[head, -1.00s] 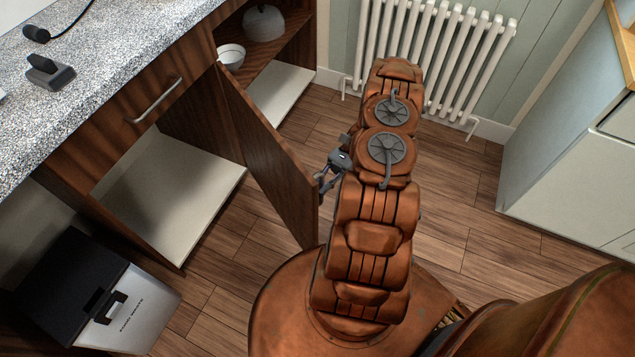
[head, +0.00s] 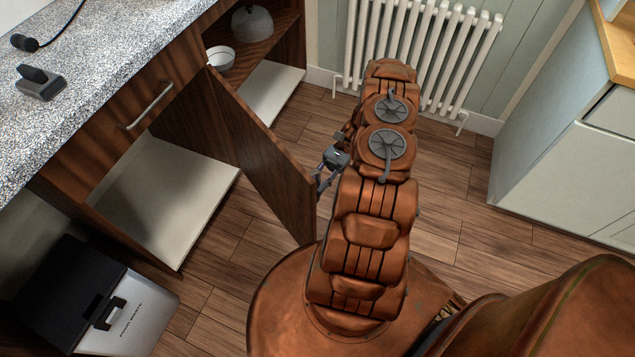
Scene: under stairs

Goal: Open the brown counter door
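The brown counter door (head: 262,150) stands swung well out from the counter, over the floor. Its far edge meets the cabinet divider and its free edge points towards my base. The lower cabinet space (head: 160,195) with a pale floor panel is exposed. My gripper (head: 325,176) is at the free edge of the door, beside its right-hand face. The fingers are small and partly hidden by my arm, so I cannot tell whether they are open, shut or touching the door.
A drawer with a metal handle (head: 147,106) is above the opening. Open shelves hold a white bowl (head: 221,58) and a grey round object (head: 253,24). A black-and-silver case (head: 90,300) is at lower left. A radiator (head: 420,50) and pale cabinet (head: 560,150) bound the wooden floor.

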